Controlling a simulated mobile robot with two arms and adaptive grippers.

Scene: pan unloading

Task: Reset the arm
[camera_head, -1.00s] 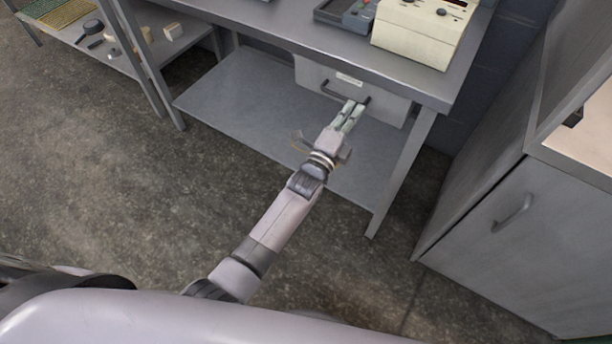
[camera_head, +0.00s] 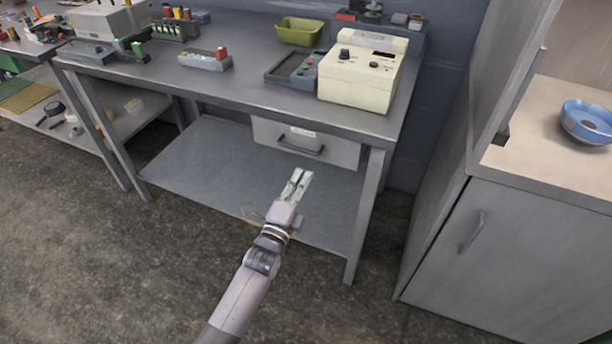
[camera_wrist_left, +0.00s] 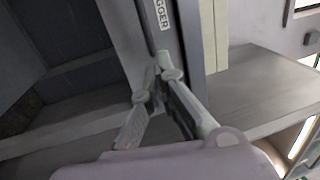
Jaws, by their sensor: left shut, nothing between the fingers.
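My left gripper (camera_head: 297,184) reaches out in front of the grey workbench (camera_head: 230,112), below its top and over the lower shelf. In the head view its fingers look close together, with nothing between them. In the left wrist view its fingertips (camera_wrist_left: 158,70) meet in front of a grey panel with a white label. The grey drawer (camera_head: 325,150) under the benchtop has a dark handle and looks shut; the gripper is apart from that handle in the head view. My right gripper is not in view.
On the bench stand a cream instrument (camera_head: 362,78), a grey control tray (camera_head: 294,70) and a yellow-green bin (camera_head: 299,31). A grey cabinet (camera_head: 518,262) with a blue bowl (camera_head: 588,121) on top stands at the right. The floor (camera_head: 110,260) at the left is clear.

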